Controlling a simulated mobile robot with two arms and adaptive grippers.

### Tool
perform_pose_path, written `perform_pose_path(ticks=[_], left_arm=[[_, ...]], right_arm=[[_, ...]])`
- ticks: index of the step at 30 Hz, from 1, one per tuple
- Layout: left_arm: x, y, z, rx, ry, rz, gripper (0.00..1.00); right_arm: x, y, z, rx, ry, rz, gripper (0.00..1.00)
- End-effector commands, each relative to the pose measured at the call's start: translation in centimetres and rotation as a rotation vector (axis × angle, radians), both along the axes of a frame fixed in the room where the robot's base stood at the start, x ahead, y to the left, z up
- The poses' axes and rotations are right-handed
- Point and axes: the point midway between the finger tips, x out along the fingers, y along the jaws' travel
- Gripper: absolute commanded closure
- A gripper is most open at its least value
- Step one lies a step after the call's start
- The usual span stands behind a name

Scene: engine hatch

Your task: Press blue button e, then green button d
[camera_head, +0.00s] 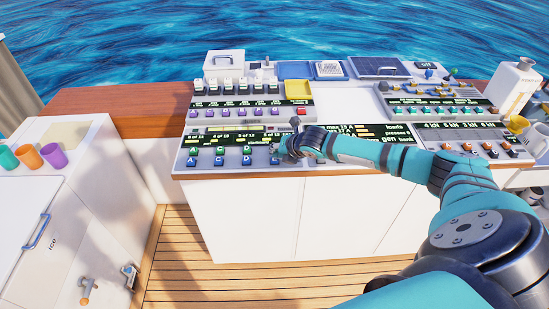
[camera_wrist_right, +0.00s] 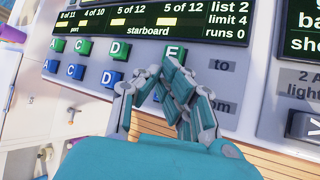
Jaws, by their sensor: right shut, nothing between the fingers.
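The lower-left panel carries a row of green buttons above a row of blue buttons. Green button D (camera_head: 247,150) is clear of my gripper, and it also shows in the right wrist view (camera_wrist_right: 121,51). Green button E (camera_wrist_right: 175,52) is just past my fingertips. Blue button D (camera_wrist_right: 110,78) is left of the fingers. My right gripper (camera_head: 282,152) is shut and empty at the right end of the rows; its fingers in the wrist view (camera_wrist_right: 160,78) cover the place below green E, so blue button E is hidden or nearly so. Contact cannot be told. My left gripper is out of view.
A panel with purple buttons (camera_head: 230,113) and a red button (camera_head: 302,110) stands behind. Other button panels (camera_head: 470,142) lie to the right. Cups (camera_head: 28,156) stand on the white cabinet at left. The counter front is clear.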

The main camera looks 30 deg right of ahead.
Motion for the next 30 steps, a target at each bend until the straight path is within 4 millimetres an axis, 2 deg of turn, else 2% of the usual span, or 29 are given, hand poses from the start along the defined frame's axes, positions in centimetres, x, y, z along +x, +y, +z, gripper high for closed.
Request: perform_pose_path(ticks=[19,30], left_arm=[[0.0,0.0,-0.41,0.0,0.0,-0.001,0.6],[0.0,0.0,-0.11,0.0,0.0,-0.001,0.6]], right_arm=[[-0.08,0.04,-0.97,0.0,0.004,0.001,1.0],[-0.11,0.07,-0.68,0.0,0.004,0.001,1.0]])
